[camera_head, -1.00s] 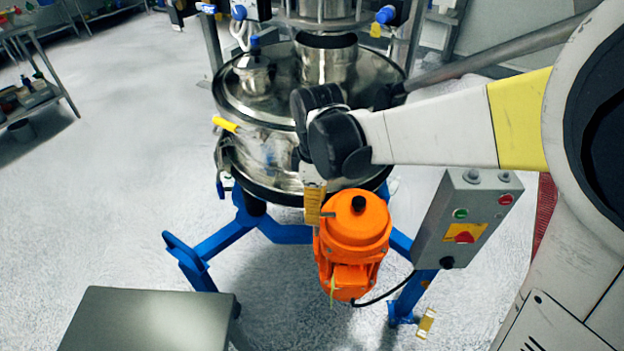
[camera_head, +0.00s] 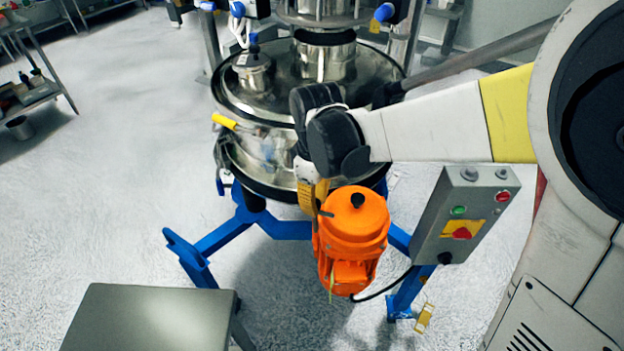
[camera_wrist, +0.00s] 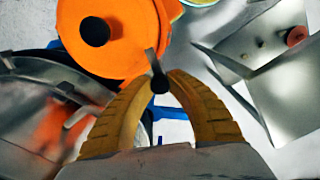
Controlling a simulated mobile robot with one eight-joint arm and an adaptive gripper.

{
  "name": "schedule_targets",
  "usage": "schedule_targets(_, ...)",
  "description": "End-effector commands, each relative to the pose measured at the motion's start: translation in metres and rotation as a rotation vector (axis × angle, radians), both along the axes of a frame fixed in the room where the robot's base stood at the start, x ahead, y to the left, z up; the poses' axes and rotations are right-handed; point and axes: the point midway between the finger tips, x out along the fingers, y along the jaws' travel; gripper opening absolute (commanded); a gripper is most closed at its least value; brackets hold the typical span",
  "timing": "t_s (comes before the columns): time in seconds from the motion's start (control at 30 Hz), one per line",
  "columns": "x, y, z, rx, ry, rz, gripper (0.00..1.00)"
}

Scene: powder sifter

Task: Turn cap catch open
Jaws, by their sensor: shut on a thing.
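The orange motor (camera_head: 352,240) with a black knob on its cap hangs at the front of the steel sifter (camera_head: 262,150). In the wrist view the orange cap (camera_wrist: 118,48) fills the upper left. A small dark catch lever (camera_wrist: 151,60) with a black ball end sticks out at the cap's lower right edge. My gripper (camera_wrist: 158,80) has ribbed ochre fingers and is shut on this catch near its ball end. In the head view my gripper (camera_head: 318,205) is at the motor's upper left edge, and the wrist hides part of the sifter behind.
A grey control box (camera_head: 466,215) with buttons stands right of the motor, joined to it by a black cable. Blue legs (camera_head: 215,240) spread below. A grey-topped table (camera_head: 150,318) is at the front left. Open floor lies to the left.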

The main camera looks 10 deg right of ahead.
Motion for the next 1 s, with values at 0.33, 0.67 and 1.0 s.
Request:
schedule_targets(0.33,0.0003,0.0001,0.0009,0.0,0.0,-0.329,0.0)
schedule_targets(0.67,0.0001,0.0,0.0008,0.0,0.0,-0.642,0.0)
schedule_targets(1.0,0.0001,0.0,0.0004,0.0,0.0,-0.955,0.0)
